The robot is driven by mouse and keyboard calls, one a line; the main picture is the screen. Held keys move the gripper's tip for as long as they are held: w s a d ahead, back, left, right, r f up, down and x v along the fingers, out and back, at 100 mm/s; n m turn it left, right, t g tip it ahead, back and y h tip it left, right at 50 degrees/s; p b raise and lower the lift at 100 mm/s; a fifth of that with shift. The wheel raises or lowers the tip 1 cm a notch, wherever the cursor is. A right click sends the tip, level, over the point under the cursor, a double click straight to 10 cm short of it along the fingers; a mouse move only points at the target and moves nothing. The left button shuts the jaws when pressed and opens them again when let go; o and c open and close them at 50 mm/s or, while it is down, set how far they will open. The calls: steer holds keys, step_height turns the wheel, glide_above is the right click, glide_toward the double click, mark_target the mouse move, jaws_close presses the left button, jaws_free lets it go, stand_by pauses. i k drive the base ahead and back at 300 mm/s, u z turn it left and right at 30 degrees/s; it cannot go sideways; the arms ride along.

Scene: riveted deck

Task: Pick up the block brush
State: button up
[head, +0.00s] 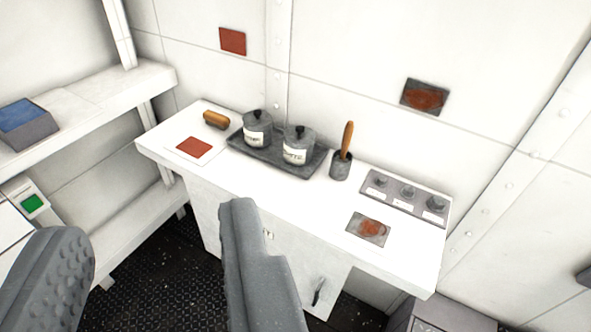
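The block brush appears to be the small orange-brown, rounded block (216,119) lying at the back left of the white counter (225,178). It is beside the grey tray and just behind a red square on a white sheet. Its underside is hidden. My gripper (151,235) is in the lower left of the head view, with its two grey fingers wide apart and nothing between them. The fingers appear in front of the counter, apart from the block brush.
A grey tray (238,146) holds two lidded, labelled pots (257,127). Right of it stand a cup (340,167) with a wooden-handled tool and a knob panel (404,193). A shelf (85,98) with a blue-topped box (27,124) stands left. The counter's front middle is clear.

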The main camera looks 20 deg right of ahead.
mark_target(212, 118)
steer(key=u, duration=0.5)
steer(key=i, duration=1.15)
steer(key=u, duration=0.3)
steer(key=i, duration=1.55)
steer(key=z, duration=0.65)
